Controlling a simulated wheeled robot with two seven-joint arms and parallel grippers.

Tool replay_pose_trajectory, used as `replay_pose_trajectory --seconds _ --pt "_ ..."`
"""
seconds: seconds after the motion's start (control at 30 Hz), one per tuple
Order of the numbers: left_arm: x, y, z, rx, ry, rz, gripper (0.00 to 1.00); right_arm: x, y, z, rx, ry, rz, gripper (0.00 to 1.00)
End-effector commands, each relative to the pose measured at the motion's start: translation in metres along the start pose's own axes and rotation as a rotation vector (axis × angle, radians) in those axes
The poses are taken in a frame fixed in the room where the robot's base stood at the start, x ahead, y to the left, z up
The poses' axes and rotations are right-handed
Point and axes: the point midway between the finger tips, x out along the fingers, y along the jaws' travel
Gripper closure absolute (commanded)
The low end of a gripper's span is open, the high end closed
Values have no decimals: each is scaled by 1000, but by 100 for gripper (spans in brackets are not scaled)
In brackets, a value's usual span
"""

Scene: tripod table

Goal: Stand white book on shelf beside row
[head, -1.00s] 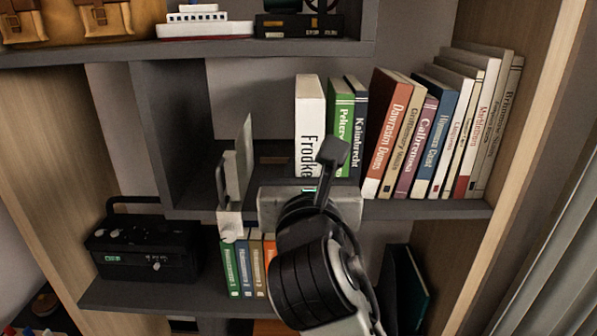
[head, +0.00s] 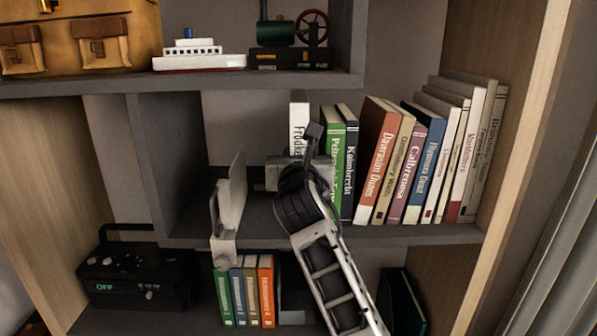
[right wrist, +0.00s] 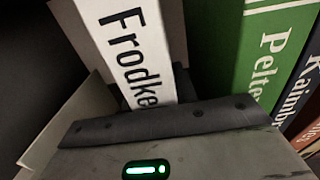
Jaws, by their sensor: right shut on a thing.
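The white book (head: 299,116), lettered "Frodke", stands roughly upright in the middle shelf compartment, just left of the green book (head: 335,150) that begins the row. A narrow gap shows between them. My right gripper (head: 285,173) is shut on the white book, reaching into the compartment. Its body hides the book's lower part and base, so I cannot tell whether the book touches the shelf. In the right wrist view the white spine (right wrist: 130,50) stands beyond the gripper body, with the green book (right wrist: 255,50) to its right. My left gripper is out of view.
A pale upright bookend-like plate (head: 230,200) stands on the shelf left of my gripper. The shelf board (head: 400,236) carries the leaning row. The upper shelf (head: 200,80) holds a toy ship and engine. A black radio (head: 135,278) and several small books are below.

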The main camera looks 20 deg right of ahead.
Motion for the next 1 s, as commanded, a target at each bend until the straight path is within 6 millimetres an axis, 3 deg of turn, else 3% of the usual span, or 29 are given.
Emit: replay_pose_trajectory --seconds 0.03,0.2,0.6,0.63,0.7,1.0 --pt "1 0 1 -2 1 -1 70 -2 1 -12 2 5 3 100" --pt "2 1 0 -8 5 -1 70 -2 1 -29 1 0 2 100" --pt "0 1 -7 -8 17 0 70 -2 1 -32 -1 -2 2 100" --pt "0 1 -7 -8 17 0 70 -2 1 -36 -1 6 1 68" --pt "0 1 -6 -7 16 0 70 -2 1 -36 -1 6 1 49" --pt "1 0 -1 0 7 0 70 -2 1 -35 0 5 1 49"
